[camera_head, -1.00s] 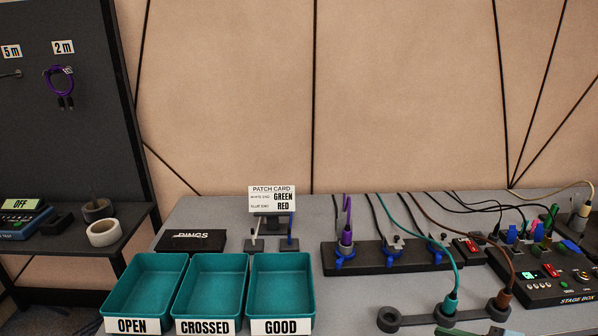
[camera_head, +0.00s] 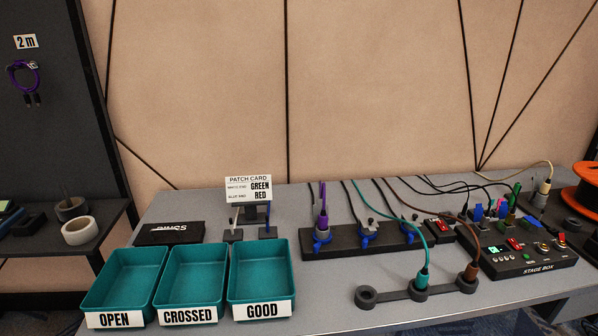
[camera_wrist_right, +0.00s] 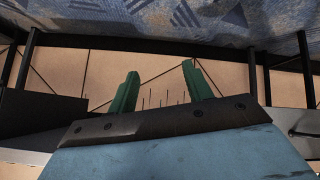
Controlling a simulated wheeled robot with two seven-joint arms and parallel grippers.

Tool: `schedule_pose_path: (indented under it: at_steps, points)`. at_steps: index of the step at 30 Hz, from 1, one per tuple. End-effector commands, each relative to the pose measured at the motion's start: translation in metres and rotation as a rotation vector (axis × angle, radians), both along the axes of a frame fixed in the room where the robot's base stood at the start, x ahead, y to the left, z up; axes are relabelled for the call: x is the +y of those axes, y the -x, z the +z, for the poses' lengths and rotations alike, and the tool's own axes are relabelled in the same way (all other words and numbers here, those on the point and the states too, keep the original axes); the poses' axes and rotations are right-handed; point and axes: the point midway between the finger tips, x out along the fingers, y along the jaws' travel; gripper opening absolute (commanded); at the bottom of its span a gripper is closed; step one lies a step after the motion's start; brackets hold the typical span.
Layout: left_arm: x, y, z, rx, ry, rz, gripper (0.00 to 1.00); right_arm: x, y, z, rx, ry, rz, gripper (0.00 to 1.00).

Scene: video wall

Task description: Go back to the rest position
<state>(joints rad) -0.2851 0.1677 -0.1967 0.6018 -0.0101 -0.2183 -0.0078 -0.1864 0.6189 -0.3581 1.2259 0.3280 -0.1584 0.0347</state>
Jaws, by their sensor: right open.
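My right gripper (camera_wrist_right: 160,92) shows in the right wrist view, with two green fingers spread apart and nothing between them. Patterned carpet and part of the panelled wall lie beyond it, and it touches none of the table's things. Neither gripper shows in the head view, and my left gripper is in no view.
The grey table (camera_head: 330,290) holds teal trays marked OPEN (camera_head: 122,278), CROSSED (camera_head: 194,283) and GOOD (camera_head: 262,272), a patch card (camera_head: 248,188), a dark connector strip (camera_head: 365,241) with plugged cables, and a stage box (camera_head: 520,250). A dark pegboard (camera_head: 45,120) stands at the left.

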Motion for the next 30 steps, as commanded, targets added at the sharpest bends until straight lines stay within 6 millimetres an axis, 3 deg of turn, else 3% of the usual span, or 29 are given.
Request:
schedule_pose_path:
  at_steps: [1, 6, 9, 12, 15, 18, 21, 30]
  points:
    - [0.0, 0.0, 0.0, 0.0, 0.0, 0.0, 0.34, 0.002, 0.03, -0.033, 0.071, 0.011, -0.038, 0.5]
    - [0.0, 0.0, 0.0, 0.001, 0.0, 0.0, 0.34, 0.019, 0.132, -0.113, 0.295, 0.051, -0.105, 0.5]
    - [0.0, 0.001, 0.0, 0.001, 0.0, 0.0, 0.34, 0.04, 0.193, -0.146, 0.421, 0.059, -0.122, 0.5]
    - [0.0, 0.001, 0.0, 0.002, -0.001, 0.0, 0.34, 0.061, 0.246, -0.166, 0.526, 0.062, -0.125, 0.5]
    - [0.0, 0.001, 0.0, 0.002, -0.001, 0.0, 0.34, 0.079, 0.282, -0.177, 0.6, 0.06, -0.122, 0.5]
    - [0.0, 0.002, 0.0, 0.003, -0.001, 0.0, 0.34, 0.09, 0.303, -0.182, 0.642, 0.06, -0.118, 0.5]
    - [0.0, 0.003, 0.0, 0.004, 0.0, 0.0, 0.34, 0.093, 0.312, -0.183, 0.659, 0.059, -0.117, 0.5]
    - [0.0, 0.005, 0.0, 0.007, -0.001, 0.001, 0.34, 0.093, 0.312, -0.183, 0.659, 0.059, -0.117, 0.5]
